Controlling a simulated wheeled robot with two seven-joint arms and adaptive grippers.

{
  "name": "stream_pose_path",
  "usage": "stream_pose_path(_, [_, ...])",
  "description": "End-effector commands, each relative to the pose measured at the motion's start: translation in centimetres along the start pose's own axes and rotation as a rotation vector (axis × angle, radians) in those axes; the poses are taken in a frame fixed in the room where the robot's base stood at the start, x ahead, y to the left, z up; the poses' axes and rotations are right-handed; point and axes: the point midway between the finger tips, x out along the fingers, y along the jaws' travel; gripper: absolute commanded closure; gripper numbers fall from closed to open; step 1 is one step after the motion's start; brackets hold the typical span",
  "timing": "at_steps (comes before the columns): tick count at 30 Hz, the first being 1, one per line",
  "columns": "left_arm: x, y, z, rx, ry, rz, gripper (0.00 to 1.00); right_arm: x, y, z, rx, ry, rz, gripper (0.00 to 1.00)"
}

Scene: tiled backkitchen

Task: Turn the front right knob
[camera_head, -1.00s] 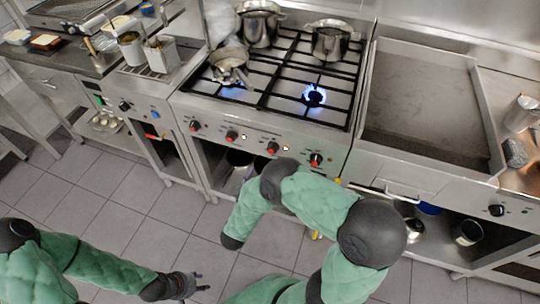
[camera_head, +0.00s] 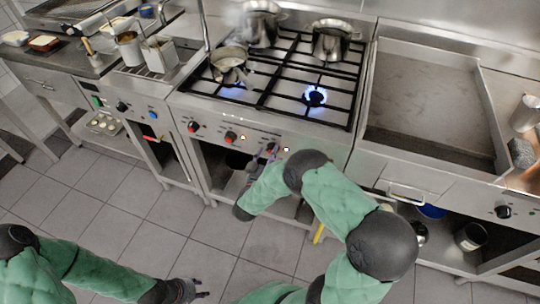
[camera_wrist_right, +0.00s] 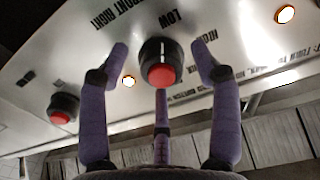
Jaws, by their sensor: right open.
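A row of black knobs with red centres sits on the stove's front panel (camera_head: 212,134). In the right wrist view one knob (camera_wrist_right: 160,64) is centred between the spread fingers of my right gripper (camera_wrist_right: 162,62). The lettering "RIGHT" and "LOW" shows near it. The fingers are apart from the knob's sides. In the head view my right gripper (camera_head: 262,158) is at the panel, by the third knob from the left; my forearm hides the rightmost knob. My left gripper (camera_head: 192,291) hangs low over the floor, empty, its fingers apart.
A second knob (camera_wrist_right: 63,107) is left of the gripper in the wrist view. Blue flames burn on the hob, one at the front right burner (camera_head: 315,96). Pots (camera_head: 331,40) and a pan (camera_head: 229,62) stand on the grates. A griddle (camera_head: 425,110) is to the right.

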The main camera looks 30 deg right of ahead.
Motion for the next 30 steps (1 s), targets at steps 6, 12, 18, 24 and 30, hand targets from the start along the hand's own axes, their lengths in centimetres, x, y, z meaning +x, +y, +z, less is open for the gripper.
stream_pose_path(6, [-0.01,0.0,-0.01,0.0,0.0,0.0,0.6,-0.01,0.0,-0.02,0.0,0.0,0.0,0.7])
stream_pose_path(12, [-0.01,0.0,0.0,0.0,0.0,0.0,0.6,-0.05,-0.02,0.06,0.0,-0.002,-0.001,0.91])
stream_pose_path(18, [0.07,-0.03,0.0,0.0,0.0,0.0,0.6,-0.09,-0.04,0.16,0.019,-0.003,-0.002,0.91])
stream_pose_path(24, [0.12,-0.04,-0.01,0.0,0.0,0.0,0.6,-0.13,-0.05,0.23,0.042,-0.005,-0.003,0.92])
stream_pose_path(30, [0.3,-0.11,-0.01,0.0,0.0,0.0,0.6,-0.15,-0.08,0.32,0.103,-0.007,-0.004,0.92])
